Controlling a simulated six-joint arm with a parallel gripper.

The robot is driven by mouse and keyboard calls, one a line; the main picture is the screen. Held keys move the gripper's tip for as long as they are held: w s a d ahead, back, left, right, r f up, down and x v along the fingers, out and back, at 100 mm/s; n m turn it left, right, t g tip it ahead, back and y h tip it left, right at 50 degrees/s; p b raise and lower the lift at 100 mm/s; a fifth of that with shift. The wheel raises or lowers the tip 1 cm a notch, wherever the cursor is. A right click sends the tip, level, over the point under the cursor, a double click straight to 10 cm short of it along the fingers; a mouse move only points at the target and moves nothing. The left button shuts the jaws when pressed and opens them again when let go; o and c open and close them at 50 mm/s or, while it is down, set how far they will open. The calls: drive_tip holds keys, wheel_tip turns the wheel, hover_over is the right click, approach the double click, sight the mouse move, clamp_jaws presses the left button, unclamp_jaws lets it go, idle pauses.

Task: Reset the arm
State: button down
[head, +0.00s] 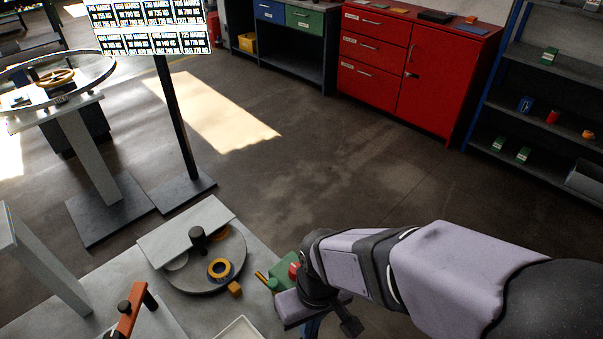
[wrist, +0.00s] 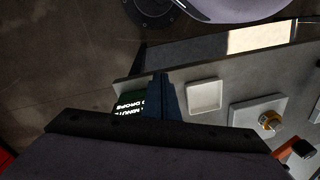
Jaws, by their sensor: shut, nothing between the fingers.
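My arm reaches in from the right in the head view, with its wrist over the right edge of the grey bench (head: 90,325). My gripper (head: 313,328) points down there and is partly hidden by my own wrist. In the wrist view its blue fingers (wrist: 164,95) are together, with nothing held. They appear in front of the bench edge, beside a dark green box with white lettering (wrist: 130,104). I cannot tell how far the fingers are above the bench.
A bender with a round grey plate (head: 233,273) and yellow ring (head: 219,269) stands on the bench. Near my wrist are a green box with a red button (head: 294,270) and a white tray (wrist: 204,96). An orange lever (head: 130,312) is at lower left. Open floor lies beyond.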

drive_tip(key=w+d+m, duration=0.2)
drive_tip(key=d+m, duration=0.3)
drive_tip(key=d, duration=0.8)
drive_tip(key=shift+w+d+h, duration=0.3)
drive_tip(key=shift+w+h, duration=0.05)
drive_tip(key=shift+h, duration=0.05)
